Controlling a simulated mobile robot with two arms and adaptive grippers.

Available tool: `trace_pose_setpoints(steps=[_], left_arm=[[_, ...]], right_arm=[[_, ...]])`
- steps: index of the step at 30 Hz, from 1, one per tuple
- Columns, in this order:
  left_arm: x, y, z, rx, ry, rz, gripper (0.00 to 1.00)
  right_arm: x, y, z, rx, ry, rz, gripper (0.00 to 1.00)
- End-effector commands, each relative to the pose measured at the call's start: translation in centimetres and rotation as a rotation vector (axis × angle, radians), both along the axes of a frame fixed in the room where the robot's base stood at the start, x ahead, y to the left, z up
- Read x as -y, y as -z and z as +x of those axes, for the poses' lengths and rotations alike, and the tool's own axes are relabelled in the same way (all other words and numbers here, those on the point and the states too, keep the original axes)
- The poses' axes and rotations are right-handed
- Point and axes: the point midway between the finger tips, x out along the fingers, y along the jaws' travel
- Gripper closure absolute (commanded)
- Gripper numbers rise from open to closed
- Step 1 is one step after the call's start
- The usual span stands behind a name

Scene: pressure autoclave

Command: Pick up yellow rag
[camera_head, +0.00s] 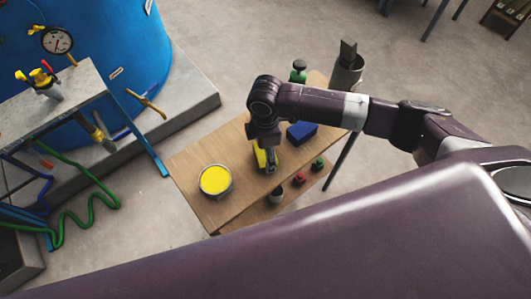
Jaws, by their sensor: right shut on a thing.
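A yellow rag (260,156) lies on the wooden table (198,165), partly hidden by my right gripper. My right gripper (270,168) points down over the rag and is shut on it. The rag shows on the left side of the fingers, at table height as far as I can tell. My right arm reaches in from the right across the table. My left gripper is not in view.
A round tin with yellow contents (215,180) stands left of the rag. A blue block (301,132) lies right of the gripper. A green bottle (298,72) and a grey container (346,75) stand at the back. A lower shelf holds small items. A blue tank (110,60) stands left.

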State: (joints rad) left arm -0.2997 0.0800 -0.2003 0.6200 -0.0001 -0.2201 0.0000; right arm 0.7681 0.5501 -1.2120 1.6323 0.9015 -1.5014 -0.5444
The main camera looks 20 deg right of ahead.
Motion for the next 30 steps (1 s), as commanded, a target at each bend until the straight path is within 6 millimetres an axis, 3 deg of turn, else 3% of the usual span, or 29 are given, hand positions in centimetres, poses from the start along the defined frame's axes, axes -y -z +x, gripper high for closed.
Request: trace_pose_setpoints(steps=[8, 21, 30], left_arm=[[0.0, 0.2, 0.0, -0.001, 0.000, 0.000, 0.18], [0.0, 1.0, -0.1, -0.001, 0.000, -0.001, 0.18], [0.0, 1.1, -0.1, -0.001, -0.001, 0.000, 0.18]], right_arm=[[0.0, -3.2, 0.2, 0.005, 0.000, 0.002, 0.64], [-0.1, -15.2, 0.2, 0.007, -0.001, 0.003, 0.64], [-0.1, -19.4, 0.1, 0.002, 0.001, 0.001, 0.64]])
